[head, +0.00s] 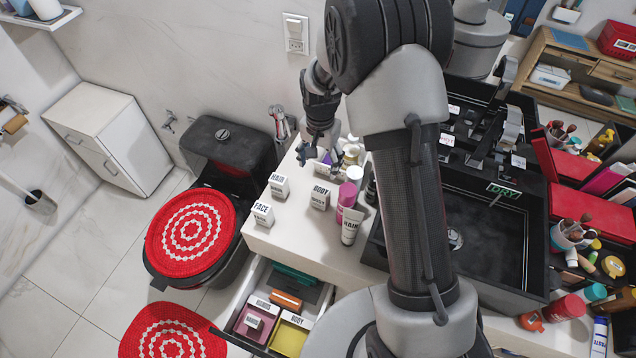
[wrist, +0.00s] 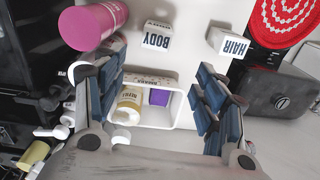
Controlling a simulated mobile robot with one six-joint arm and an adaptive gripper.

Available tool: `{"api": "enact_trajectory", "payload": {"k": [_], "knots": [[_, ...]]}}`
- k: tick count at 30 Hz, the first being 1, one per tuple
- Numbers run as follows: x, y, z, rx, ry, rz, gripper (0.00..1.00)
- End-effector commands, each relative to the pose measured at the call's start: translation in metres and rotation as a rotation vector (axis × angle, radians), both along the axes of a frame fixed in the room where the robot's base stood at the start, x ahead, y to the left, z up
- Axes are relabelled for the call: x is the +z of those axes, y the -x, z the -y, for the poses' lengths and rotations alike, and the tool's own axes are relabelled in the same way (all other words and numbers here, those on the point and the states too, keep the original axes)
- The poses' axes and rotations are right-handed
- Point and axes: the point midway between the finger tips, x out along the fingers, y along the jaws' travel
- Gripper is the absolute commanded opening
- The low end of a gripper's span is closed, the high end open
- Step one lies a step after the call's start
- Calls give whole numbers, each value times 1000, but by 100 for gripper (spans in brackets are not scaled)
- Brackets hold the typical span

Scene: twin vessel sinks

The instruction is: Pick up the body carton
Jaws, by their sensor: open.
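The body carton (head: 320,197) is a small white box with a dark BODY label, upright on the white counter. In the wrist view the body carton (wrist: 157,37) shows upside down at the top middle, just beyond the fingertips. My gripper (head: 318,157) is behind the carton in the head view, near the counter's back edge. In the wrist view my gripper (wrist: 161,66) is open, its blue-padded fingers wide apart, with no carton between them. A white open organizer (wrist: 156,121) holding small bottles shows between and below the fingers.
The hair carton (head: 279,185) and face carton (head: 262,214) stand left of the body carton. A pink cylinder (head: 346,195) and hair tube (head: 351,226) stand close on its right. The black sink (head: 478,235) lies further right. An open drawer (head: 283,310) sits below.

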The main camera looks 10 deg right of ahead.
Motion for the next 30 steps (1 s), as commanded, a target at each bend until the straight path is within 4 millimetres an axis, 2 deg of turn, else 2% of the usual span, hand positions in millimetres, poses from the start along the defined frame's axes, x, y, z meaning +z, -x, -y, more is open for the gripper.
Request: {"api": "enact_trajectory", "payload": {"k": [5,15,18,26,30], "knots": [[-29,0,0,-8,0,-8,65],[-103,1,0,-6,0,-8,65],[-117,0,1,-6,0,-6,65],[-131,0,1,-6,0,-4,65],[-147,2,4,-7,0,-6,65]]}}
